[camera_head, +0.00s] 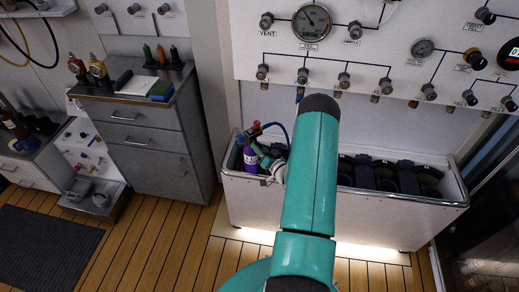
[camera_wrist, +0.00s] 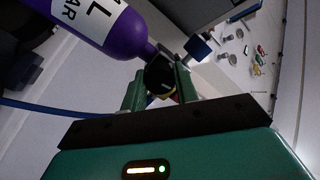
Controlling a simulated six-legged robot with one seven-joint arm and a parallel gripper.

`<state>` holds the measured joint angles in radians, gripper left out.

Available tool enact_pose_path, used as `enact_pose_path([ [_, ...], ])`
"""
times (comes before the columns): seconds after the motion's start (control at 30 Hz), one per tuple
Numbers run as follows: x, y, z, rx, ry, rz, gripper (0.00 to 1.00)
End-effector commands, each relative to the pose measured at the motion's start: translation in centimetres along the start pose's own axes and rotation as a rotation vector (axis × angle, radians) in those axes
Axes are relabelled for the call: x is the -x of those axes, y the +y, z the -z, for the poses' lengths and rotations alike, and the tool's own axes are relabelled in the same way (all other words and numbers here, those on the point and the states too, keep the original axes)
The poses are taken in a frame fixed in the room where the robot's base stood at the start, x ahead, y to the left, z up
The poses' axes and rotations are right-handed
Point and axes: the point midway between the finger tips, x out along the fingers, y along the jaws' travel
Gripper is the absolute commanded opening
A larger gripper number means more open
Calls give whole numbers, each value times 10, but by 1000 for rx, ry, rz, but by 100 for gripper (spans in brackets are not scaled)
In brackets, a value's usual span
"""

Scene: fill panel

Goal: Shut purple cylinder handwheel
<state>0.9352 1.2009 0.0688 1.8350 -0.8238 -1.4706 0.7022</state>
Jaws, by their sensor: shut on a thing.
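The purple cylinder (camera_head: 250,158) stands at the left end of the white trough. My gripper (camera_head: 263,157) is at the valve on the cylinder's top right, partly behind my teal arm. In the wrist view my gripper (camera_wrist: 160,88) has its two green fingers shut on the round black handwheel (camera_wrist: 158,76), which has a pale mark on its face. Some red and yellow shows behind the handwheel.
The white trough (camera_head: 240,200) also has empty black holders (camera_head: 395,177) to the right. A blue hose (camera_head: 277,126) runs by the cylinder's top. Above is a gauge panel (camera_head: 375,60) with several knobs. A grey cabinet (camera_head: 145,140) stands left; the wooden floor (camera_head: 150,240) before it is clear.

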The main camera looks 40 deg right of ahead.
Motion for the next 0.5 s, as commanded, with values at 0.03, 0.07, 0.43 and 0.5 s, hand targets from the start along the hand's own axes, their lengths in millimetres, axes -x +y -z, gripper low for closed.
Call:
enact_pose_path([
  [0.03, 0, 1, 2, -23, 4, -1, 7],
  [0.07, 0, 1, 2, -39, 5, -1, 7],
  [0.43, 0, 0, 1, -129, 8, 2, 7],
  [0.5, 0, 0, 1, -132, 8, 2, 7],
])
